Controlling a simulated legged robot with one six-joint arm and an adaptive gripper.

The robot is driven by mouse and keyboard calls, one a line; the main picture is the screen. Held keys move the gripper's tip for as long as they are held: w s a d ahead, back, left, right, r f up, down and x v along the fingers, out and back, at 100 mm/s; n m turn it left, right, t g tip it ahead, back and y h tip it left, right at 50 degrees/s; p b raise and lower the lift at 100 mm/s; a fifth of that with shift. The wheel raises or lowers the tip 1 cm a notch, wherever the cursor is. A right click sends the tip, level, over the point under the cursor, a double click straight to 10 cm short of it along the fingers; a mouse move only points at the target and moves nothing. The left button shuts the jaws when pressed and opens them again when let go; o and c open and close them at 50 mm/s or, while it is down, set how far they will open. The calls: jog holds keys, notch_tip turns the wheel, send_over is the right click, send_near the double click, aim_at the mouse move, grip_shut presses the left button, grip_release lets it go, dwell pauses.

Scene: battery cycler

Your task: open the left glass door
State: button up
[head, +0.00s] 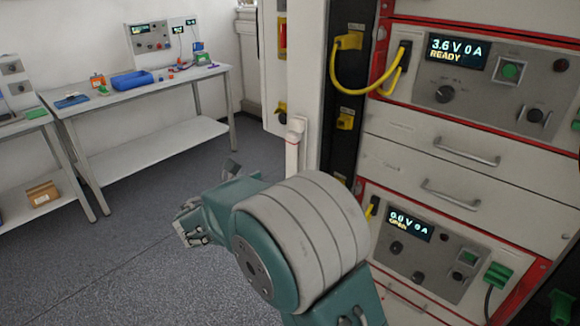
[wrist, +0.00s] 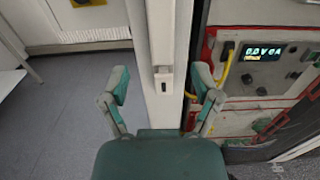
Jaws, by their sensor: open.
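The cabinet (head: 405,150) stands at the right of the head view. A white upright frame (head: 307,60), apparently the left glass door's, runs along its left side. A white vertical handle (head: 294,150) shows low on it, partly behind my arm. I cannot tell how far the door is open. In the wrist view the white upright (wrist: 160,35) runs between the fingers of my gripper (wrist: 162,84), with a small dark-slotted fitting at its lower part. The fingers are open, one either side, with visible gaps. In the head view my gripper (head: 192,222) is partly hidden behind my arm.
Cycler units with a lit display (head: 459,50), drawers and yellow cables (head: 345,85) fill the cabinet. A workbench (head: 150,85) with a blue bin (head: 132,80) stands at the back left. The grey floor (head: 110,250) between is clear.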

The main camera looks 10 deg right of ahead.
aim_at(289, 167)
jog(key=x, duration=0.9)
jog(key=shift+s+a, duration=0.1)
grip_shut()
